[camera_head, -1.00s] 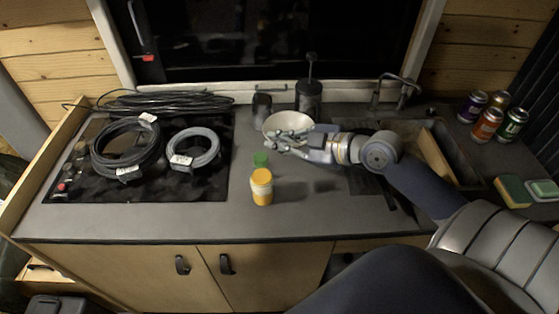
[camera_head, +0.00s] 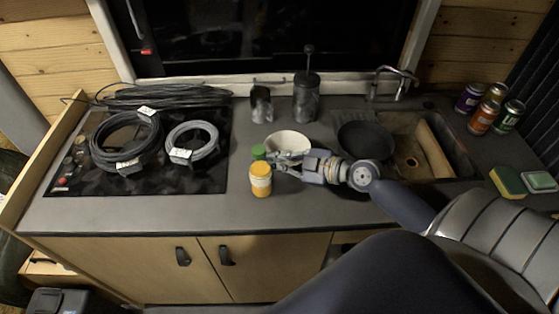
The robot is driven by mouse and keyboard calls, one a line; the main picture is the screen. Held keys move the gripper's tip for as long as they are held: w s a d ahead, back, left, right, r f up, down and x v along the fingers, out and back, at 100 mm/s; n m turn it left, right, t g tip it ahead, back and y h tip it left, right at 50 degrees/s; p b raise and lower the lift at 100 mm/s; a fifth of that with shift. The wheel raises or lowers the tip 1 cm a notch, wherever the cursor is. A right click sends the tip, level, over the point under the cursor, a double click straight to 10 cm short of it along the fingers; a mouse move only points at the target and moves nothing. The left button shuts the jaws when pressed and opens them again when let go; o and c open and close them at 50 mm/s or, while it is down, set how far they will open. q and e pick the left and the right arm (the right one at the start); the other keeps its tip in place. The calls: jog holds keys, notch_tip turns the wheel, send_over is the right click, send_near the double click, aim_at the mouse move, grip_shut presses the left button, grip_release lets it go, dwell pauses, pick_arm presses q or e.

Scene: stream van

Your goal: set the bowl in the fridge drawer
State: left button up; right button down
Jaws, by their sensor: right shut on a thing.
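A white bowl (camera_head: 289,139) is at the middle of the counter in the head view, upright, its near edge hidden behind my right gripper. My right gripper (camera_head: 280,158) is shut on the near rim of the bowl, its arm coming in from the right. I cannot tell whether the bowl touches the counter. No fridge drawer can be made out clearly; cabinet fronts (camera_head: 265,265) with dark handles are below the counter. My left gripper is not in view.
A yellow-orange jar (camera_head: 261,183) and a green-capped item (camera_head: 258,152) stand close left of the gripper. A black pan (camera_head: 365,142) lies by the sink (camera_head: 432,140). Cable coils (camera_head: 126,141) lie on the hob. Cans (camera_head: 483,118) stand far right. The front counter is clear.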

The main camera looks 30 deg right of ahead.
jog(key=c, duration=2)
grip_release()
jog(key=shift+f, duration=0.15)
jog(key=shift+s+d, duration=0.1)
